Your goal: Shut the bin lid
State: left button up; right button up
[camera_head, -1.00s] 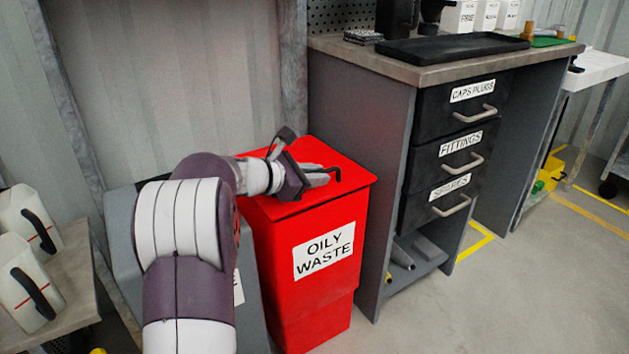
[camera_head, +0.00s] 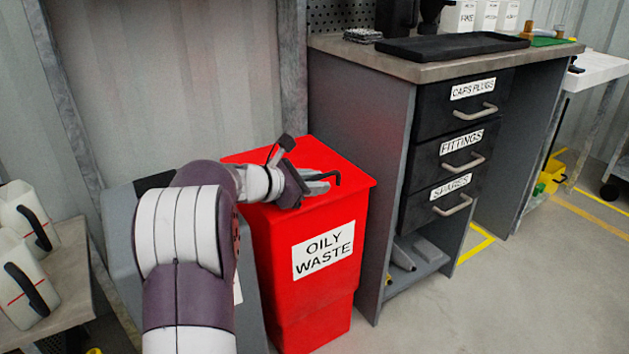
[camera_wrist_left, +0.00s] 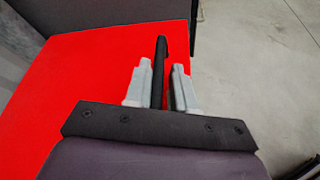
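The red oily waste bin (camera_head: 310,290) stands on the floor. Its red lid (camera_head: 262,160) lies flat across the top and looks closed; the lid also fills much of the left wrist view (camera_wrist_left: 80,85). A bent black handle (camera_head: 336,177) rises from the lid. My left gripper (camera_head: 322,182) is low over the lid at the handle. In the left wrist view its two grey fingers (camera_wrist_left: 162,75) stand slightly apart, one on each side of the black handle (camera_wrist_left: 160,50), with a narrow gap showing. My right gripper is in neither view.
A grey workbench (camera_head: 365,150) with labelled drawers (camera_head: 470,150) stands right beside the bin. A grey bin (camera_head: 125,225) is at its left, partly behind my arm. White jugs (camera_head: 25,265) sit on a low table at far left. The floor at front right is clear.

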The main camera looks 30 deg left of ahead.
pick_arm(q)
notch_tip(320, 180, up, 5)
jog(key=p, duration=0.5)
send_over(268, 215)
jog(key=shift+w+d+f, duration=0.2)
jog(key=shift+w, duration=0.25)
jog(key=shift+s+a, duration=0.15)
jog(key=shift+s, duration=0.4)
